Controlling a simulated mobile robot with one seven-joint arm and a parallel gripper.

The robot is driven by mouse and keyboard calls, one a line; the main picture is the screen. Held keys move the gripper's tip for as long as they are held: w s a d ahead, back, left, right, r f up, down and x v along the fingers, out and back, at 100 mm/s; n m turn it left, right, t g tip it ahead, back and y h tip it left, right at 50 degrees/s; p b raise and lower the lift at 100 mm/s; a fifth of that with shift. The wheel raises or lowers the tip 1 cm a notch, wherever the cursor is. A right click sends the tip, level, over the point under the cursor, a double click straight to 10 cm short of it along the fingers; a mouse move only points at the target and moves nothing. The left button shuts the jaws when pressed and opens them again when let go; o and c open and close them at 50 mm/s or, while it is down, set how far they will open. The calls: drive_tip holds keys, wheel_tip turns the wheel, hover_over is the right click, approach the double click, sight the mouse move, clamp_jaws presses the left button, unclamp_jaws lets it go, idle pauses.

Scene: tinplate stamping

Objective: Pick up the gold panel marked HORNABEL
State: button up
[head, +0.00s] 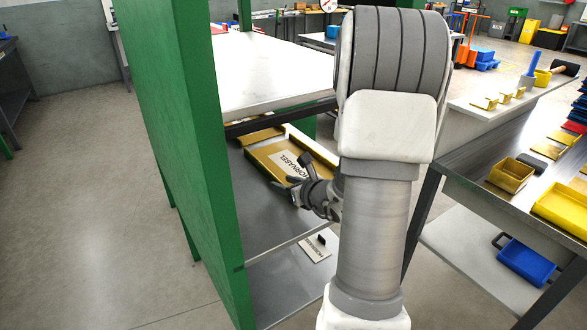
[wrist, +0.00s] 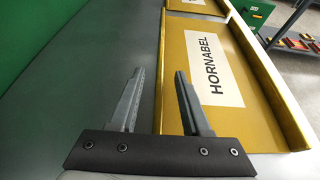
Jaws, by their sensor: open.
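The gold panel marked HORNABEL (head: 262,160) lies on the upper-middle shelf of a green-sided rack, its white label facing up. In the wrist view the panel (wrist: 262,100) fills the right half, with a raised rim along its right side. My gripper (head: 293,172) is open and empty at the panel's near side, partly hidden by my arm. In the wrist view my gripper (wrist: 160,75) has its left finger over bare grey shelf and its right finger over the panel's left edge. I cannot tell whether either finger touches the panel.
Another gold panel (wrist: 195,4) lies beyond it. The green rack side (head: 170,110) stands left, and a white-topped shelf (head: 262,75) lies above. A white HORNABEL card (head: 315,247) is on the lower shelf. A bench with yellow bins (head: 510,175) stands right.

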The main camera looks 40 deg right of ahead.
drive_tip(key=shift+x, duration=1.2)
clamp_jaws()
